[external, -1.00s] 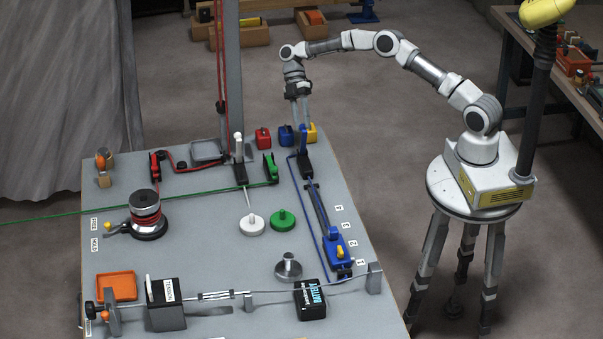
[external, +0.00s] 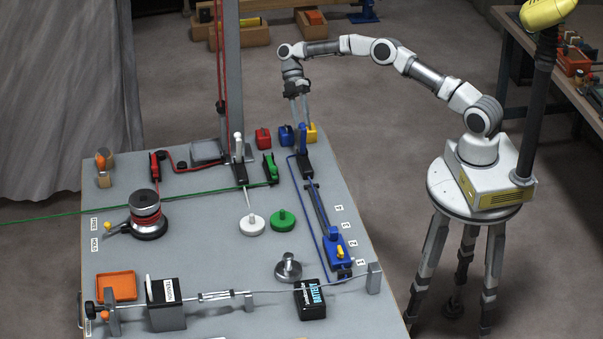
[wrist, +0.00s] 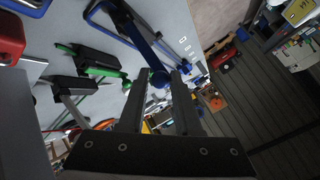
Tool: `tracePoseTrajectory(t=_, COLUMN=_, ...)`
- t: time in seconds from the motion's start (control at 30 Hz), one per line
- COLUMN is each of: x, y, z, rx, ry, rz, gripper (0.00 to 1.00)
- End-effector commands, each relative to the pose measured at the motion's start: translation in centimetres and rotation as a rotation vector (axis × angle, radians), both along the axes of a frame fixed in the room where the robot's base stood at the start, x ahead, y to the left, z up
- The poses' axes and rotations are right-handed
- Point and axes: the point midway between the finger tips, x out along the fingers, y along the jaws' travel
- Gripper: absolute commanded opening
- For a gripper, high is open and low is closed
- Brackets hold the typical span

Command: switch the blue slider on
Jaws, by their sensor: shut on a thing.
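A blue lever (external: 303,136) stands up from a dark block (external: 304,164) at the far right of the grey bench. My gripper (external: 302,121) comes down on its upper end. In the wrist view, a blue bar ends in a round blue knob (wrist: 159,76) between my fingertips (wrist: 158,82), and my gripper is shut on it. A blue sliding car (external: 337,252) with a yellow part sits on a dark track (external: 320,208) towards the near right, apart from my gripper. A blue line runs beside the track. My fingers partly hide the lever's top.
Red (external: 263,138), blue (external: 286,135) and yellow (external: 311,132) blocks stand close around the lever. A green lever (external: 269,166) and a white lever (external: 238,147) are to the left. A tall grey post (external: 233,75) rises behind them.

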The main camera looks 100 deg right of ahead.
Motion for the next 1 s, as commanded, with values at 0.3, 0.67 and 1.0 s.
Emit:
tracePoseTrajectory(t=0.3, x=0.10, y=-1.49, z=-0.42, rx=-0.041, ry=-0.012, rz=-0.035, gripper=0.00)
tracePoseTrajectory(t=0.67, x=0.11, y=-1.50, z=-0.38, rx=-0.042, ry=-0.012, rz=-0.034, gripper=0.00)
tracePoseTrajectory(t=1.0, x=0.18, y=-1.28, z=-0.33, rx=-0.037, ry=-0.014, rz=-0.032, gripper=0.58)
